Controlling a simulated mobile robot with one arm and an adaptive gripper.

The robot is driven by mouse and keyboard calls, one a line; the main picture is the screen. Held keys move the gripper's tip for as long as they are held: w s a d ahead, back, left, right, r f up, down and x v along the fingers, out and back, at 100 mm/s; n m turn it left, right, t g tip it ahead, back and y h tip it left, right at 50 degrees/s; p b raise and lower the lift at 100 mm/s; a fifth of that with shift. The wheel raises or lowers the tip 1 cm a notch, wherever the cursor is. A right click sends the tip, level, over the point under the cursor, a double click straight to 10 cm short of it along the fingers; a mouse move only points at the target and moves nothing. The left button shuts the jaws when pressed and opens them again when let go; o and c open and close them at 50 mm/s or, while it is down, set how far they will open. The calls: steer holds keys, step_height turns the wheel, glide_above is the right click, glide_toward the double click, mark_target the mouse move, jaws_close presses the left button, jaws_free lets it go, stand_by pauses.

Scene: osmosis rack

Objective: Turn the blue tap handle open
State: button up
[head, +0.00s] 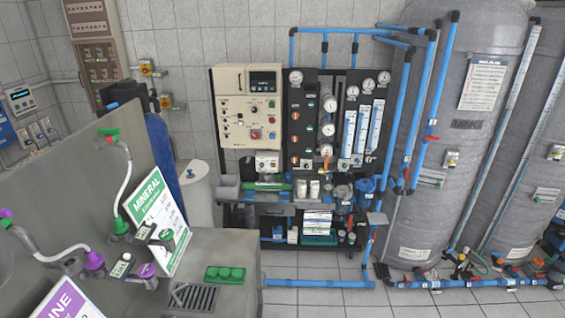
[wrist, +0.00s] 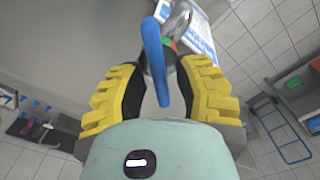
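The blue tap handle (wrist: 154,62) shows in the wrist view as a long, slim lever at top centre. It reaches down between the fingers of my gripper (wrist: 163,68). The yellow-backed fingers with dark inner pads stand apart on either side of the handle, with gaps visible, so my gripper looks open. Behind the handle is a grey tap body with a bit of red and green, partly hidden by the handle and fingers. In the head view I see neither my gripper nor the blue handle; only green (head: 109,132) and purple (head: 94,259) taps show at the left.
A blue-and-white sign (wrist: 196,30) stands close behind the right finger. In the head view, a grey counter (head: 228,245) with a drain grate (head: 194,297) and a green tray (head: 225,274) is at lower left. The osmosis rack (head: 308,85) and grey tanks (head: 445,125) stand behind. Tiled floor is between.

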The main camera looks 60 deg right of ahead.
jaws_close()
steer(key=shift+f+b, duration=0.25)
steer(key=shift+b, duration=0.65)
steer(key=shift+f+m+b, duration=0.1)
steer(key=shift+m+b, duration=0.3)
steer(key=shift+b, duration=0.15)
steer(key=shift+m+b, duration=0.5)
steer(key=shift+b, duration=0.75)
steer(key=m, duration=0.1)
steer(key=m+b, duration=0.1)
steer(key=shift+w+r+m, duration=0.1)
steer(key=shift+r+m, duration=0.15)
steer(key=shift+m, duration=0.05)
steer(key=m, duration=0.2)
steer(key=m+b, duration=0.1)
steer(key=m, duration=0.1)
steer(key=shift+w+d+m, duration=0.15)
steer(key=shift+m, duration=0.55)
